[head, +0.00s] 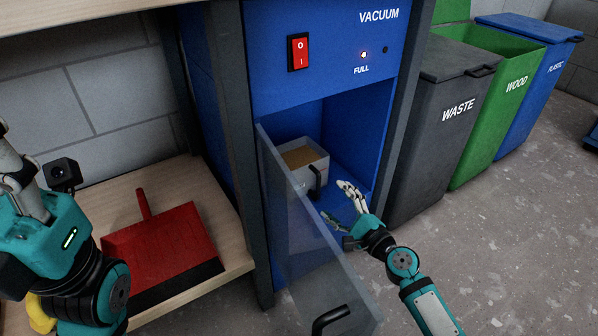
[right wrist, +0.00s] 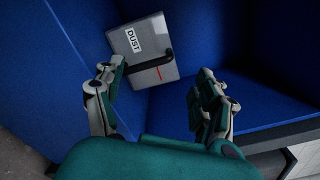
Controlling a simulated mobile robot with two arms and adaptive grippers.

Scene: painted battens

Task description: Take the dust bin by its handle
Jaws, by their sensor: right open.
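The dust bin (head: 296,160) is a light grey box filled with tan dust, standing inside the open blue vacuum compartment. Its dark handle (head: 317,179) faces the opening. In the right wrist view the bin (right wrist: 128,62) carries a DUST label, and the black handle (right wrist: 156,60) lies ahead of my fingers, between their lines. My right gripper (head: 334,200) is open and empty at the compartment's mouth, just in front of and right of the bin, apart from the handle. My left gripper (head: 18,170) is at the left edge, partly cut off; its opening is unclear.
The transparent door (head: 310,235) with a black handle (head: 331,318) stands open left of my right arm. The vacuum cabinet (head: 325,85) has a red switch and a lit FULL lamp. A red dustpan (head: 165,250) lies on the wooden shelf (head: 170,190). Waste bins (head: 435,135) stand right.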

